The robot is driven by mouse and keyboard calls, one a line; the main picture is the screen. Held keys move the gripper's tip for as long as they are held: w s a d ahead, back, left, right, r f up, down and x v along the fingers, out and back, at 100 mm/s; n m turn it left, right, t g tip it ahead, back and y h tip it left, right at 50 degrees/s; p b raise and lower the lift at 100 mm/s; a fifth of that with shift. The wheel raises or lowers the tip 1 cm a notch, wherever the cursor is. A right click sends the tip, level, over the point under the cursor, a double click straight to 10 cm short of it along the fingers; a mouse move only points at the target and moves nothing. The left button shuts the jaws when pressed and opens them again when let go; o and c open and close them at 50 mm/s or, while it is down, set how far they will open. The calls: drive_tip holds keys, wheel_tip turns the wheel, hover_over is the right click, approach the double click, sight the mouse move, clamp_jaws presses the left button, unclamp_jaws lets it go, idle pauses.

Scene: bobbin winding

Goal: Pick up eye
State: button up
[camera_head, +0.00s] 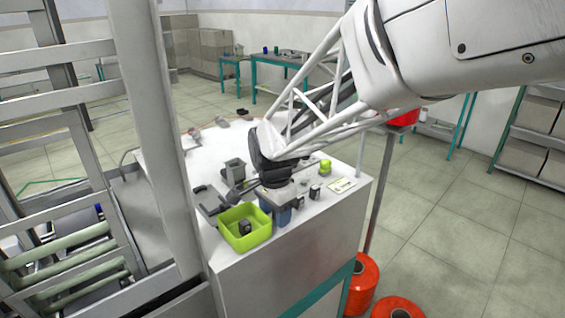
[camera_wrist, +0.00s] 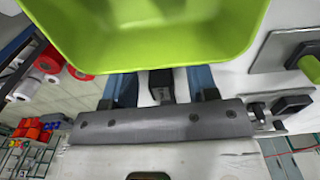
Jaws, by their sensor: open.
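I take the eye to be one of the small dark blocks, though I cannot be sure which. One small dark block (camera_wrist: 161,86) shows between the blue fingers of my gripper (camera_wrist: 162,80) in the wrist view; I cannot tell whether either finger touches it. In the head view my gripper (camera_head: 277,211) points down over the white worktop, just right of a green tray, with its jaws open. The area beneath the gripper is largely hidden in the head view.
The green tray (camera_head: 228,245) stands close to the gripper, and its rim fills the top of the wrist view (camera_wrist: 150,62). The worktop's (camera_head: 330,215) front edge is near; a metal frame (camera_head: 160,130) rises at left.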

idle(0.4)
clamp_jaws()
drive_tip(key=shift+r, duration=0.15)
drive_tip(key=shift+r, duration=4.9)
drive_tip(key=shift+w, duration=0.1)
drive_tip(key=w+a+f, duration=0.1)
drive_tip(key=w+a, duration=0.1)
drive_tip(key=w, duration=0.8)
drive_tip(key=w+a+f, duration=0.1)
drive_tip(key=w+a, duration=0.1)
drive_tip(key=w, duration=0.8)
drive_tip(key=shift+w+a, duration=0.25)
drive_tip(key=shift+a, duration=0.05)
